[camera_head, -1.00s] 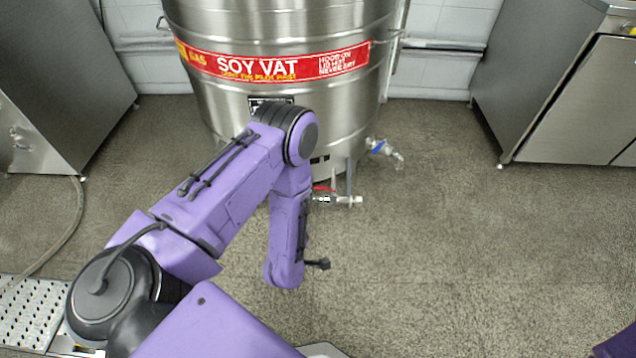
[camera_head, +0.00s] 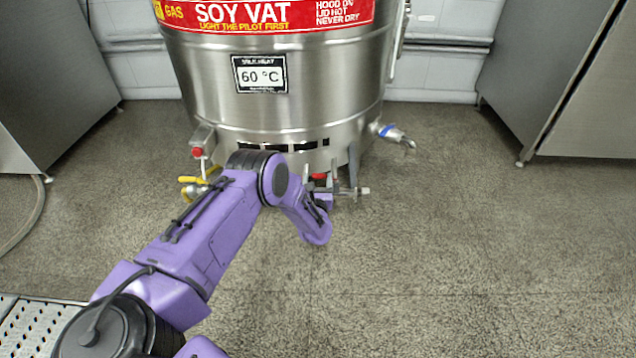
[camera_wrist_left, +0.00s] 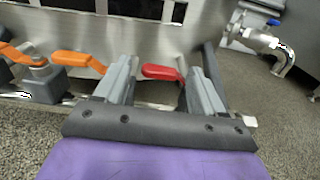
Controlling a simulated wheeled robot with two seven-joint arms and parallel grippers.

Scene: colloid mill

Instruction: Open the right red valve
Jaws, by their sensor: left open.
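The red valve handle (camera_head: 318,176) sits low at the front of the steel soy vat (camera_head: 320,120), partly hidden by my arm in the head view. In the left wrist view the red handle (camera_wrist_left: 160,72) lies between the two grey fingers of my left gripper (camera_wrist_left: 163,75), with gaps on both sides. The gripper (camera_head: 334,181) is open and holds nothing. Whether a finger touches the handle or its pipe cannot be told. My right gripper is not in view.
Orange-yellow valve handles (camera_wrist_left: 78,60) stand just left of my gripper, with yellow handles (camera_head: 195,181) also visible at the vat's left. A blue-handled tap (camera_head: 392,132) juts out at the right. The floor (camera_head: 450,260) in front is clear.

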